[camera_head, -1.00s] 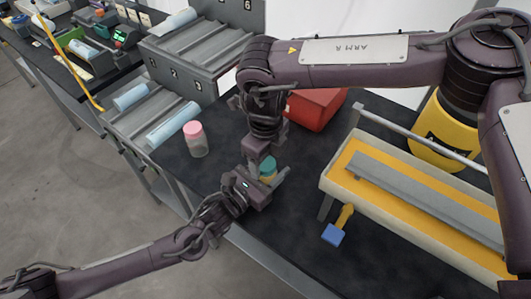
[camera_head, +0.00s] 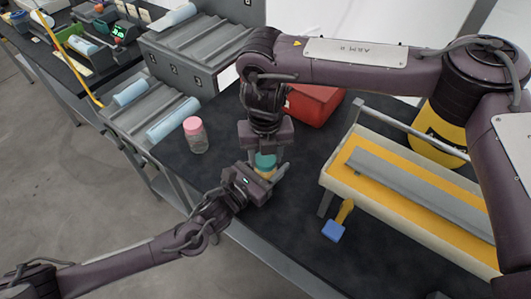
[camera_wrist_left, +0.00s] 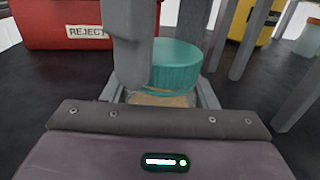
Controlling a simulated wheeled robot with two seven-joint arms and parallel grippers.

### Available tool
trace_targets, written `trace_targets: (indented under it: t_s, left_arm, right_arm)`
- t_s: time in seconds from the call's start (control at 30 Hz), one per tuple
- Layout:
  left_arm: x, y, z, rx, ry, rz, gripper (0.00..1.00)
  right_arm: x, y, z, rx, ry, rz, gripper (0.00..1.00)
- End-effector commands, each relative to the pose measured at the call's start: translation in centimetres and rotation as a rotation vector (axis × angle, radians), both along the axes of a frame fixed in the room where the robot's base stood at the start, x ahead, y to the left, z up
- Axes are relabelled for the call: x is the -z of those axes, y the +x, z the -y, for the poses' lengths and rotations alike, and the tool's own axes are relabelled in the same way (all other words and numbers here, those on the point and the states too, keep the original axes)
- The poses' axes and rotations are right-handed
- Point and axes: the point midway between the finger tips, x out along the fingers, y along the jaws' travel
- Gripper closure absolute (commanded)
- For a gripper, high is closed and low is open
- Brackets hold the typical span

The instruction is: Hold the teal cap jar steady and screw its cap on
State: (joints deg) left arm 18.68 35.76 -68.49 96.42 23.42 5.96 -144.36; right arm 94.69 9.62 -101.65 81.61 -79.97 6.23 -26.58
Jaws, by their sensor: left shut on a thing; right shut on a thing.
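The teal cap (camera_head: 265,161) sits at the top of a jar with yellowish-tan contents (camera_head: 265,173), on the dark bench. My left gripper (camera_head: 268,179) comes in low from the left and is shut around the jar body. My right gripper (camera_head: 264,154) points down from above and is shut on the teal cap. In the left wrist view the cap (camera_wrist_left: 178,66) looks slightly tilted above the jar body (camera_wrist_left: 160,99). One right finger (camera_wrist_left: 126,45) covers the cap's left side. Most of the jar body is hidden, and I cannot tell how tightly the cap is seated.
A pink-capped jar (camera_head: 195,135) stands to the left. A red bin (camera_head: 314,104) is behind my right gripper. A long tray with a yellow bed (camera_head: 335,184) lies to the right, with a blue-ended tool (camera_head: 333,231) beside it. The bench's front edge is close.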

Motion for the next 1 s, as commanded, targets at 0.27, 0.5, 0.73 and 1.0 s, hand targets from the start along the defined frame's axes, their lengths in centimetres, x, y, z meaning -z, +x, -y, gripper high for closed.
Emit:
trace_targets:
  t_s: [0.27, 0.5, 0.73, 1.0]
  left_arm:
    - [-0.02, -0.03, 0.04, 0.001, -0.001, -0.001, 1.0]
    - [-0.01, -0.04, 0.06, 0.001, -0.001, -0.001, 1.0]
    - [-0.02, -0.05, 0.07, 0.002, -0.001, -0.001, 1.0]
    - [-0.01, -0.03, 0.04, 0.001, -0.001, -0.001, 1.0]
  right_arm:
    - [0.04, 0.01, -0.06, 0.659, 0.001, -0.001, 0.83]
    - [0.05, 0.05, -0.08, 1.06, 0.001, 0.0, 0.83]
    - [0.04, 0.06, -0.07, 1.052, 0.001, 0.001, 0.43]
    - [0.05, 0.05, -0.06, 1.05, 0.0, 0.001, 0.34]
